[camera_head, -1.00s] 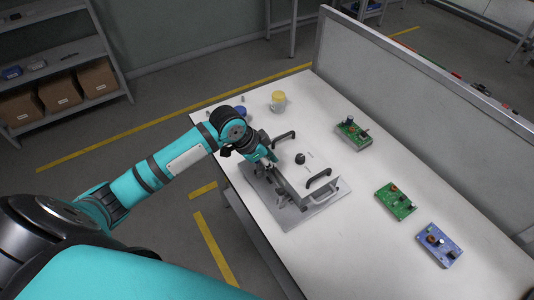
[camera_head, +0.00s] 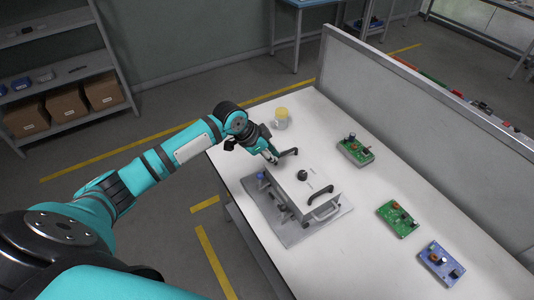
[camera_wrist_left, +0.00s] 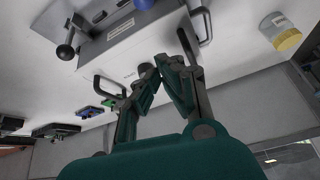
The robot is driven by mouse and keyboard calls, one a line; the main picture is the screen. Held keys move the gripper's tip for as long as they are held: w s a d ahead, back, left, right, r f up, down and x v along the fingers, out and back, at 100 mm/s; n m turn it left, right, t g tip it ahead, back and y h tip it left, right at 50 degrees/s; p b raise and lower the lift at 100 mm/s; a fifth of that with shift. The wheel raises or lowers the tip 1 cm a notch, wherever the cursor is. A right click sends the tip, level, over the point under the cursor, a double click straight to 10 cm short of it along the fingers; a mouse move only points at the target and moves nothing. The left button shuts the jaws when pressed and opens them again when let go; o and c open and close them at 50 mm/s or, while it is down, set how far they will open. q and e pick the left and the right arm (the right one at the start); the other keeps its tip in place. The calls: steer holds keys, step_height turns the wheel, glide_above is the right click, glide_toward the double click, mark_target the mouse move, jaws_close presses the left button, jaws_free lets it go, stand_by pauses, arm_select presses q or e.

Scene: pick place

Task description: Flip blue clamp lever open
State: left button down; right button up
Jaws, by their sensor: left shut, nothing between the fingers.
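The fixture is a light grey box (camera_head: 318,179) on a grey base plate (camera_head: 335,212), with a black knob on top and a black handle at each end. A blue clamp part (camera_head: 261,176) shows at its near left side; a blue piece (camera_wrist_left: 145,3) also shows at the top edge of the left wrist view. Whether the lever is up or down is too small to tell. My left gripper (camera_head: 273,159) is shut and empty, just above the fixture's far left end beside the left handle (camera_head: 289,153). Its fingertips (camera_wrist_left: 160,68) meet in the wrist view. My right gripper is not in view.
A yellow-lidded jar (camera_head: 281,119) stands beyond the fixture. Two green circuit boards (camera_head: 355,150) (camera_head: 398,219) and a blue one (camera_head: 440,263) lie on the right of the white table. A grey partition (camera_head: 410,110) runs along the back. The table between fixture and boards is clear.

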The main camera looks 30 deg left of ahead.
arm_select(q)
steer(key=p+x, duration=0.1)
steer(key=x, duration=0.4)
steer(key=shift+w+d+f, duration=0.2)
steer(key=shift+d+f, duration=0.05)
steer(key=shift+f, duration=0.05)
steer(key=shift+s+a+f+p, duration=0.25)
steer(key=shift+s+a+p, duration=0.25)
steer(key=shift+p, duration=0.05)
steer(key=shift+s+a+f+p, duration=0.3)
steer(key=shift+s+a+p, duration=0.2)
steer(key=shift+s+a+f, duration=0.1)
steer(key=shift+s+a, duration=0.25)
steer(key=shift+s, duration=0.1)
steer(key=shift+w+f, duration=0.1)
